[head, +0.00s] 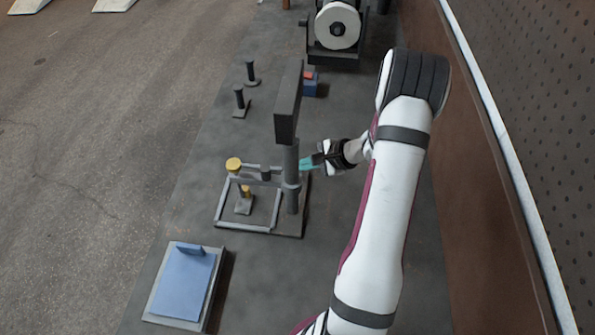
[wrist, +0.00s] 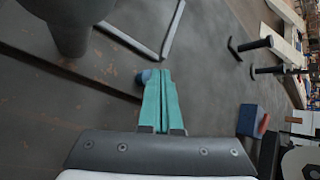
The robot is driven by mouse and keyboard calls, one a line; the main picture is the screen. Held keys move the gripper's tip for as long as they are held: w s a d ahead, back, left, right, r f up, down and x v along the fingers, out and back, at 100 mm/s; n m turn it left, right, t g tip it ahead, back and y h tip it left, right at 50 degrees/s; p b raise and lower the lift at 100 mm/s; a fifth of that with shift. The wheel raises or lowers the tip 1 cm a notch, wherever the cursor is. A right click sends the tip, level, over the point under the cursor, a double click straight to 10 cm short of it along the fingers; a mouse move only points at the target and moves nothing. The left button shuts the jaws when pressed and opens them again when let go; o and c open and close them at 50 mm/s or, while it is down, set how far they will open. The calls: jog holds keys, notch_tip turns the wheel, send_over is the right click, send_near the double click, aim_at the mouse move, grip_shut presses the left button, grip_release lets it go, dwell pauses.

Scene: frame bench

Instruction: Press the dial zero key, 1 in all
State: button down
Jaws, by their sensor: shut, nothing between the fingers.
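My gripper (head: 306,164) has teal fingers pressed together with nothing between them, just right of the dark upright column (head: 291,165) of a bench stand. In the wrist view the fingertips (wrist: 157,72) reach over the dark base plate near its edge. A small blue-grey rounded piece (wrist: 144,77) shows at the left of the fingertips; it may be the dial zero key, but I cannot tell for sure, nor whether the fingers touch it. In the head view this spot is hidden by the column and fingers. A yellow round cap (head: 233,163) tops a post on the stand's left.
A blue block with a red top (head: 310,84) stands behind the stand. Two dark posts (head: 240,101) stand back left, and a white roll (head: 338,27) at the back. A blue pad (head: 184,282) lies front left.

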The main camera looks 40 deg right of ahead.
jog(key=shift+f, duration=0.5)
dwell(0.4)
jog(key=shift+r, duration=0.95)
notch_tip(320, 180, up, 5)
dwell(0.5)
dwell(0.6)
